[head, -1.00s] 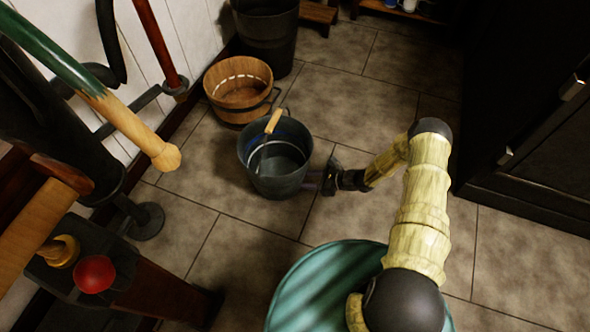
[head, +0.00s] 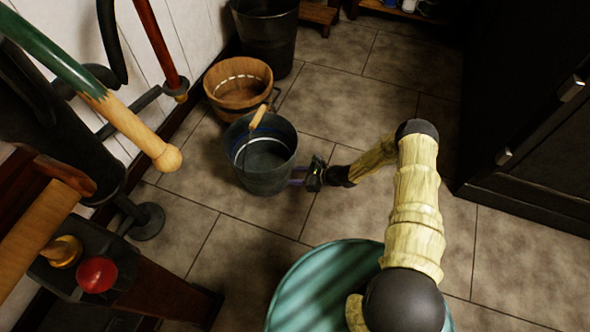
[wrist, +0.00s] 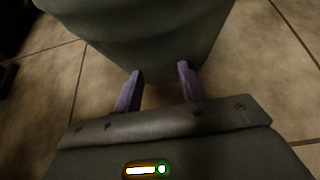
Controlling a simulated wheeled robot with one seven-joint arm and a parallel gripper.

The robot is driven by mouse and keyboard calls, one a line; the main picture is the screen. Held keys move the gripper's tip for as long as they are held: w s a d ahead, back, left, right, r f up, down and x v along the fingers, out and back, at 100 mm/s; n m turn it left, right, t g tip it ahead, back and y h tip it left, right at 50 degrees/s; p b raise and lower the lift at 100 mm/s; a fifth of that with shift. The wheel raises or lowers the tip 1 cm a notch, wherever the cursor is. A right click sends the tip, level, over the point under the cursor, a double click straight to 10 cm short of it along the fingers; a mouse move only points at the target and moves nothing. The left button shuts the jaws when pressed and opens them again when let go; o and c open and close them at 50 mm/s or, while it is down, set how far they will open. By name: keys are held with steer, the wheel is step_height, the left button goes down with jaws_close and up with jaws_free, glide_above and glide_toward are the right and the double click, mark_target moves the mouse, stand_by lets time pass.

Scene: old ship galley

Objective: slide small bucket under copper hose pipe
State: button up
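The small bucket (head: 262,178) is dark grey metal with a wire handle and wooden grip, upright on the tiled floor in the middle of the head view. My gripper (head: 297,177) is low at its right side. In the wrist view, the bucket wall (wrist: 150,35) fills the top, and the two purple fingers of my gripper (wrist: 160,88) are apart with nothing between them. Their tips are at the wall; I cannot tell whether both touch. A reddish, copper-looking pipe (head: 160,48) comes down the wall, its end above and left of the bucket in the picture.
A wooden tub (head: 238,98) stands just behind the bucket, and a large black bin (head: 265,30) behind that. A teal drum (head: 310,285) is in front. A pump-like stand with a red knob (head: 97,275) is at left. Floor between stand and bucket is clear.

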steer(key=shift+w+a, duration=0.25)
steer(key=shift+a, duration=0.75)
steer(key=shift+w+a, duration=0.2)
steer(key=shift+a, duration=0.85)
glide_toward(240, 160)
steer(key=shift+d+f+b, duration=0.2)
steer(key=shift+f, duration=0.85)
steer(key=shift+d+f+b, duration=0.2)
steer(key=shift+d+f, duration=0.05)
steer(key=shift+f, duration=0.85)
steer(key=shift+a, duration=0.1)
steer(key=shift+w+a+b, duration=0.35)
steer(key=shift+a+b, duration=0.2)
steer(key=shift+a, duration=0.7)
steer(key=shift+w+a+b, duration=0.35)
steer(key=shift+a+b, duration=0.25)
steer(key=shift+a, duration=0.7)
steer(key=shift+w+a+b, duration=0.35)
steer(key=shift+a+b, duration=0.2)
steer(key=shift+a, duration=0.7)
steer(key=p+v, duration=0.2)
steer(key=shift+d+p, duration=0.1)
steer(key=shift+p, duration=0.2)
steer(key=s+d+r+p, duration=0.2)
steer(key=d+p, duration=0.4)
steer(key=d, duration=0.2)
steer(key=shift+s+p, duration=0.2)
steer(key=shift+p, duration=0.2)
